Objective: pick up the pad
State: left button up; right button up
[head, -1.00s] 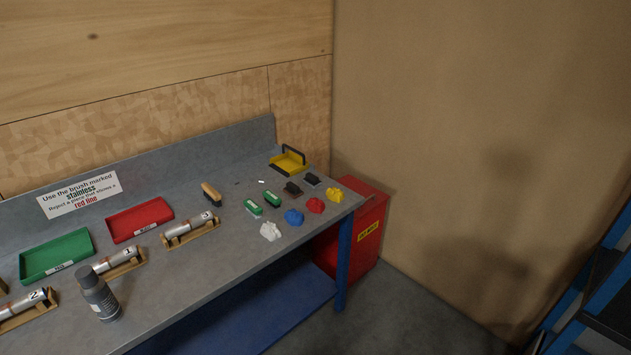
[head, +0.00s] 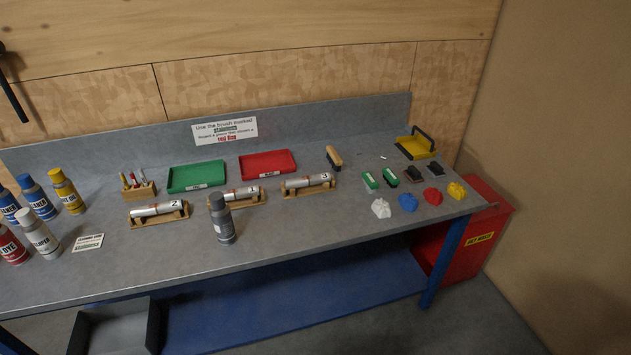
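Several small pad-like pieces lie in a row on the right part of the workbench. Two are green with white labels: a left green piece (head: 369,180) and a right green piece (head: 390,178). Two more are dark: a brown-black piece (head: 412,175) and a black piece (head: 436,169). I cannot tell for certain which of these is the pad. Neither of my grippers is in view, and nothing touches these pieces.
Crumpled white (head: 381,208), blue (head: 408,202), red (head: 433,196) and yellow (head: 456,190) cloths lie in front of the row. A yellow tray (head: 413,149) is behind it. A wooden brush (head: 334,157) lies left. A grey can (head: 221,218) stands near the bench's front.

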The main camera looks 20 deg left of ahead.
aim_at(436, 171)
jog(key=k, duration=1.2)
jog(key=z, duration=1.1)
jog(key=i, duration=1.1)
jog(key=z, duration=0.55)
jog(key=i, duration=1.1)
jog(key=u, duration=0.95)
jog(key=i, duration=0.75)
jog(key=u, duration=0.9)
